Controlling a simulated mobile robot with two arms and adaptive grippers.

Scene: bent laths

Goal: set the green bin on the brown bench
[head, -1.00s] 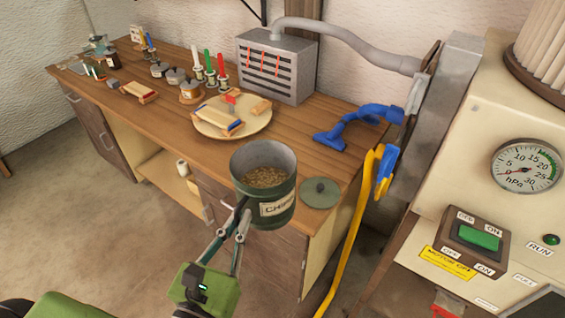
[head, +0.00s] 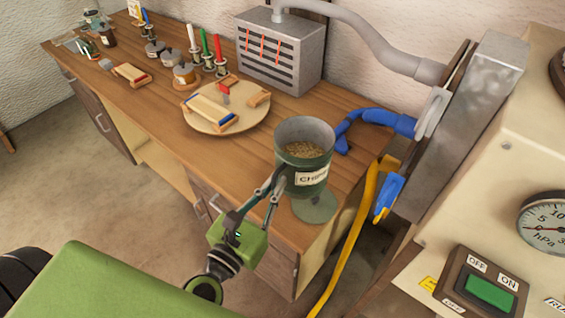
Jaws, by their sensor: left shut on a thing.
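The green bin (head: 306,170), an open cylinder labelled "CHIPS" with brown chips inside, is upright over the right end of the brown bench (head: 240,150). My left gripper (head: 275,190) comes from the lower left and is shut on the bin's left side. The bin's base overlaps the round green lid (head: 316,208) lying near the bench's front edge. I cannot tell whether the base touches the bench or hangs just above it. My right gripper is not in view.
A blue hose piece (head: 375,122) lies right behind the bin. A round board (head: 226,118) with laths is to the left, and a grey vented box (head: 278,55) stands behind. A yellow hose (head: 355,240) runs down past the bench's right end.

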